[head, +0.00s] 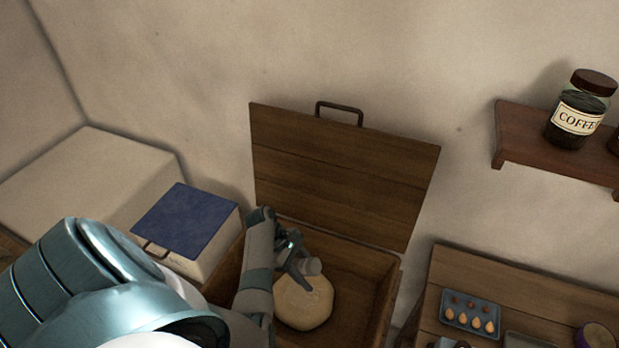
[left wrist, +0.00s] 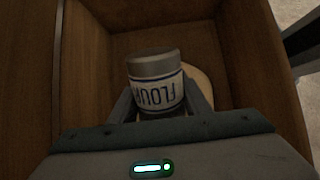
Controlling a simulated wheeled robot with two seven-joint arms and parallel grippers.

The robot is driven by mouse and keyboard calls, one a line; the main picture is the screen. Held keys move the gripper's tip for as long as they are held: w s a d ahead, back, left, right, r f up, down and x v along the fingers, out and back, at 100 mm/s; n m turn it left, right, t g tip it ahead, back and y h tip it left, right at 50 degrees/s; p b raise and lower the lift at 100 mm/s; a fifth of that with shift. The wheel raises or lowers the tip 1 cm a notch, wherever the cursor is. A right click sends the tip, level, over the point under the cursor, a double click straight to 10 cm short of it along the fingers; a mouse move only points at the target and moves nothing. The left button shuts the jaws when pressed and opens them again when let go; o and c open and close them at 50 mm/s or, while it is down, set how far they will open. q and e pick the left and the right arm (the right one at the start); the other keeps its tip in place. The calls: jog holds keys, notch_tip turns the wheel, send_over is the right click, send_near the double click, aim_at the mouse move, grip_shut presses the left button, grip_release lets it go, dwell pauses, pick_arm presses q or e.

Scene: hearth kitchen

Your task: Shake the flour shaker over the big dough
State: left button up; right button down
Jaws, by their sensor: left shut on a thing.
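The big dough (head: 303,304) is a pale round lump inside an open wooden chest (head: 352,262). My left gripper (head: 300,268) is over the dough, inside the chest opening, shut on the flour shaker (head: 313,266). In the left wrist view the flour shaker (left wrist: 155,82) sits between the fingers, with a grey cap and a white label reading FLOUR upside down. Behind it the dough (left wrist: 197,85) shows only in part. In the head view the gripper and arm hide part of the shaker and dough.
The chest's wooden lid (head: 340,175) stands open against the wall. A box with a blue lid (head: 185,220) is at the left. At the right, a wooden table (head: 480,275) holds a small tray (head: 449,312). A coffee jar (head: 577,112) stands on a wall shelf (head: 520,133).

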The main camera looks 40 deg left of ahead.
pick_arm(q)
jog(key=shift+s+d, duration=0.1)
jog(key=shift+s, duration=0.2)
jog(key=shift+w, duration=0.1)
jog(key=shift+w+a, duration=0.2)
jog(key=shift+w, duration=0.3)
